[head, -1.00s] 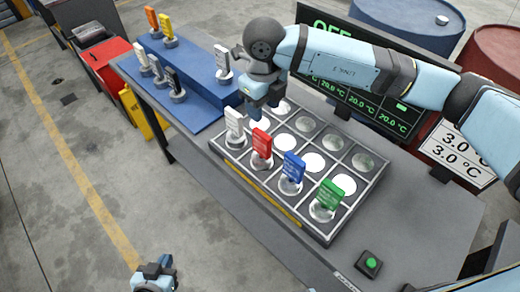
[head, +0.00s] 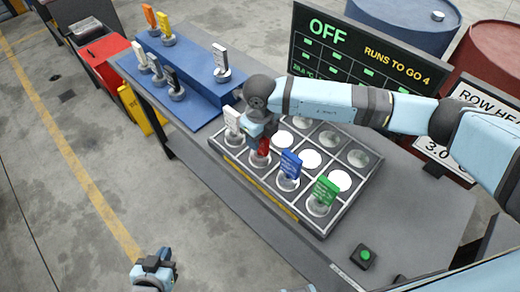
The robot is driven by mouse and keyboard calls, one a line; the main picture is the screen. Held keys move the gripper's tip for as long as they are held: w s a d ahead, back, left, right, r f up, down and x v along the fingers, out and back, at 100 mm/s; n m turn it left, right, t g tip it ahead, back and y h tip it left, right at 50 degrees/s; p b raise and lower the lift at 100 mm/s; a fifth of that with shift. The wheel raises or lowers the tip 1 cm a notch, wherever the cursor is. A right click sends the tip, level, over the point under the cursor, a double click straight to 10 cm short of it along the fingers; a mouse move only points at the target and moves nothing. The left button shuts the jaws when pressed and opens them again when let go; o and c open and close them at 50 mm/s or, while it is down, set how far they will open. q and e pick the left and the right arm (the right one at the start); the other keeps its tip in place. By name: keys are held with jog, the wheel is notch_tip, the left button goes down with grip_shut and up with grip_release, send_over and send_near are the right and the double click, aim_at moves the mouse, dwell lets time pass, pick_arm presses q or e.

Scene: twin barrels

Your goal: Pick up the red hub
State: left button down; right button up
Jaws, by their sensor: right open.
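The red hub (head: 264,147) stands in the front row of a grey compartment tray (head: 327,228), between the white hub (head: 233,120) and the blue hub (head: 290,165). A green hub (head: 324,189) stands at the near end of that row. My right gripper (head: 259,138) is open and down at the red hub, covering much of it. I cannot tell whether its fingers touch the hub. My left gripper (head: 153,265) is low at the picture's bottom, away from the table; its jaws are unclear.
A blue stepped rack (head: 205,92) at the table's far left holds several other hubs. A screen (head: 340,50) reading OFF stands behind the tray. A green button (head: 365,255) sits near the front edge. Blue and red barrels stand behind.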

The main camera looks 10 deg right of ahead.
grip_shut()
jog(key=shift+r, duration=0.15)
dwell(1.2)
